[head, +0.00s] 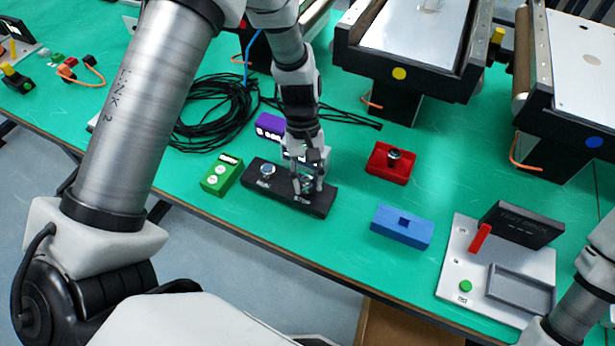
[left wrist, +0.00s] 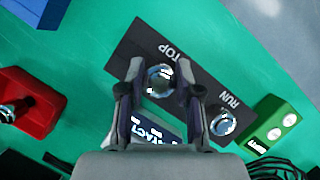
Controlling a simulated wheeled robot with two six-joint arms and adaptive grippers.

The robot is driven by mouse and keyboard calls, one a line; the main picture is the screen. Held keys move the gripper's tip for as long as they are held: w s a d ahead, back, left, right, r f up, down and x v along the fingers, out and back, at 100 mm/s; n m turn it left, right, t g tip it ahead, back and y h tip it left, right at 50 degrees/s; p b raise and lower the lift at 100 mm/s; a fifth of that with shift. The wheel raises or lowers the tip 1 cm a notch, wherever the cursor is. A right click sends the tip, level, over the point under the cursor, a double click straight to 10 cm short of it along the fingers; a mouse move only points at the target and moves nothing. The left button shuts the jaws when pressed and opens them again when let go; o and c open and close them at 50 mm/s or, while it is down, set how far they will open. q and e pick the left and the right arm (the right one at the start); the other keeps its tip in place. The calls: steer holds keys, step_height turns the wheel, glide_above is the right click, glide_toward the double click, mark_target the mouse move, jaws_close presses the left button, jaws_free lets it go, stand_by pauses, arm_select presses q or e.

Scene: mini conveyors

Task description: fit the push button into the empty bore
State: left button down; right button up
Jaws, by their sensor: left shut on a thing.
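A black panel (head: 262,190) lies on the green bench, marked RUN and STOP. A silver button (head: 267,171) sits at its RUN end; it also shows in the left wrist view (left wrist: 223,123). My left gripper (head: 308,187) points down over the STOP end, shut on a round silver push button (left wrist: 159,79). In the left wrist view the button lies between the fingertips, in line with the STOP mark. The bore beneath is hidden by the button and fingers, and I cannot tell whether the button is inside it. My right gripper is out of view.
A green box (head: 222,175) stands left of the panel, a purple box (head: 269,125) behind it. Black cable coils (head: 215,115) lie behind. Conveyors stand at the back right.

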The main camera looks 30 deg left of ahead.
arm_select(q)
steer(key=shift+f, duration=0.3)
steer(key=c, duration=0.7)
jaws_free()
steer(key=shift+o, duration=0.2)
steer(key=o, duration=0.5)
step_height(320, 180, up, 7)
steer(key=p, duration=0.6)
steer(key=shift+r+p, duration=0.15)
steer(key=shift+p, duration=0.25)
